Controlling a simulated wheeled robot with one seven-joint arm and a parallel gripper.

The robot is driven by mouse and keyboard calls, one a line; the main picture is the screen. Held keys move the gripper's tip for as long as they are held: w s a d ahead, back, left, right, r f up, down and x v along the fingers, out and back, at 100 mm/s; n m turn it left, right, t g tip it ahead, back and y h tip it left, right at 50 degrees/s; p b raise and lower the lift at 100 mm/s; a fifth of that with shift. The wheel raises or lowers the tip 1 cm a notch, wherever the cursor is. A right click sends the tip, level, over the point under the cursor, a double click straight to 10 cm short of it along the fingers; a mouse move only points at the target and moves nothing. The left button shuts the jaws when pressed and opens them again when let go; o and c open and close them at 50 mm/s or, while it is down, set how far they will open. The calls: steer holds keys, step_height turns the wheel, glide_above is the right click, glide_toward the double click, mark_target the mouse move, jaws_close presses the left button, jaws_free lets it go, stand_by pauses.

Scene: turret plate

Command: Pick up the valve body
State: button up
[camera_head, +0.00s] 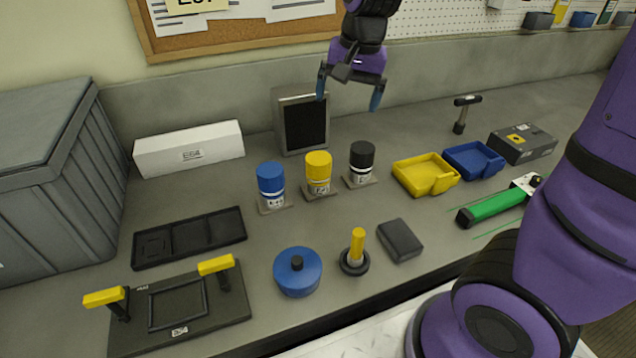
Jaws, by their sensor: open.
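My gripper (349,99) is open and empty, high over the back of the bench, its fingers pointing down. In the picture it is above the black-capped canister and beside the dark screen. No part is plainly marked as the valve body, and I cannot tell which it is. Candidates at the front are a round blue body with a black knob (297,272) and a yellow post on a round black base (355,252). Blue (271,186), yellow (318,174) and black-capped (361,164) canisters stand upright behind them. My gripper touches none of these.
A black plate with yellow handles (232,306) and a dark tray (190,238) lie left. A dark block (400,240), yellow bin (426,174), blue bin (474,159), green tool (492,206) and hammer (461,115) lie right. A grey crate (50,180) stands far left.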

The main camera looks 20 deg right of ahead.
mark_target(318, 157)
steer(key=w+f+m, duration=0.1)
steer(key=w+f, duration=0.1)
steer(key=f, duration=0.1)
steer(key=w+a+f+m+g, duration=0.1)
steer(key=w+f, duration=0.1)
steer(key=f, duration=0.1)
steer(key=w+a+f+m+h, duration=0.1)
steer(key=w+f, duration=0.2)
steer(key=shift+w+a+f, duration=0.1)
steer(key=shift+a+f, duration=0.15)
steer(key=shift+f, duration=0.05)
step_height(318, 157, down, 6)
steer(key=shift+a+r, duration=0.1)
steer(key=shift+r, duration=0.05)
steer(key=shift+a+f, duration=0.2)
steer(key=shift+f, duration=2.5)
steer(key=c, duration=1.6)
jaws_close()
steer(key=shift+r, duration=0.15)
